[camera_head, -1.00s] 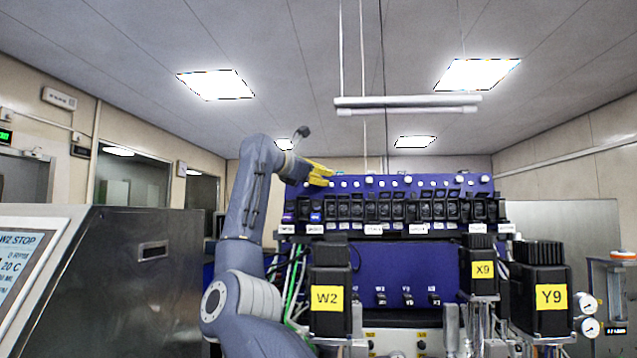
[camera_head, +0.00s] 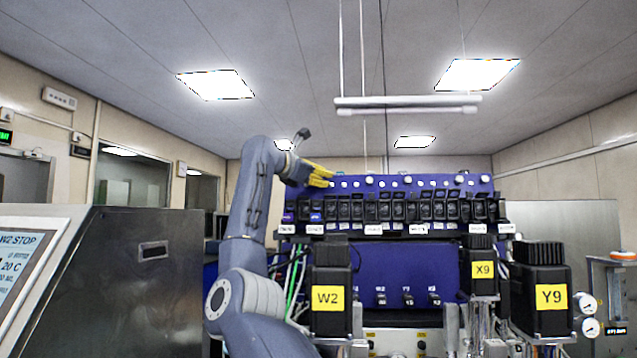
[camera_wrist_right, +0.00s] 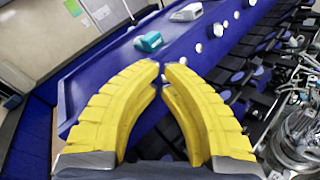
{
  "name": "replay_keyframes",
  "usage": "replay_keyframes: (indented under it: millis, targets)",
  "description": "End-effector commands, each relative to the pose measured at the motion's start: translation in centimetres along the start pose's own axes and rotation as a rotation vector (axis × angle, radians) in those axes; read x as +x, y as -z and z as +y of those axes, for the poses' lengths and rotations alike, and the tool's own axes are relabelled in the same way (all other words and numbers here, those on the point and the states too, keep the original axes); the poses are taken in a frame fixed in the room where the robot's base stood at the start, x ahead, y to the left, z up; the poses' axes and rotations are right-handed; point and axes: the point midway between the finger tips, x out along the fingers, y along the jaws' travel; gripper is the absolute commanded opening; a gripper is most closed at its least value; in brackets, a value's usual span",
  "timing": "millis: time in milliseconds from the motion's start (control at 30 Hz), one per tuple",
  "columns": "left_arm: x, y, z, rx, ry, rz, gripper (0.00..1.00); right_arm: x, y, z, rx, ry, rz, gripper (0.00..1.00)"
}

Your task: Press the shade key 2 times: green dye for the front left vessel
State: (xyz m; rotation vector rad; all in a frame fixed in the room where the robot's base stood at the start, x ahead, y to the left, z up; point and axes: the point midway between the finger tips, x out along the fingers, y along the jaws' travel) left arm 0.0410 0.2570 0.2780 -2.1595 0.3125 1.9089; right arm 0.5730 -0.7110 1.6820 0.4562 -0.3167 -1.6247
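My right gripper (camera_head: 321,176), with yellow ribbed fingers, is over the upper left end of the blue control panel (camera_head: 385,185). In the right wrist view its curved fingers (camera_wrist_right: 162,66) have their tips almost together, with nothing between them. A teal key (camera_wrist_right: 148,41) and a white key (camera_wrist_right: 186,11) stand on the blue panel beyond the tips, apart from them in the picture. I cannot read which key is the shade key. A black block labelled W2 (camera_head: 328,298) stands at the front left of the rig. My left gripper is not in view.
Black blocks labelled X9 (camera_head: 482,270) and Y9 (camera_head: 551,297) stand to the right. A row of black pump-like units (camera_head: 400,208) lines the panel. A metal cabinet with a screen (camera_head: 28,262) fills the left. Above the panel is free room.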

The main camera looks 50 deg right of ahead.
Motion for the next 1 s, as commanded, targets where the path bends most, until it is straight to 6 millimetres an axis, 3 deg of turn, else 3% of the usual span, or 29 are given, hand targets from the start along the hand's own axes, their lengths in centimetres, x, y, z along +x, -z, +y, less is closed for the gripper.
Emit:
replay_keyframes:
  millis: [467,1000]
  targets:
    - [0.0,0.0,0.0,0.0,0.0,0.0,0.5,0.0,0.0,0.0,0.0,0.0,0.001,0.0]
    - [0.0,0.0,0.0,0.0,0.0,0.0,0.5,-1.6,-0.8,-0.9,0.001,0.0,0.001,0.0]
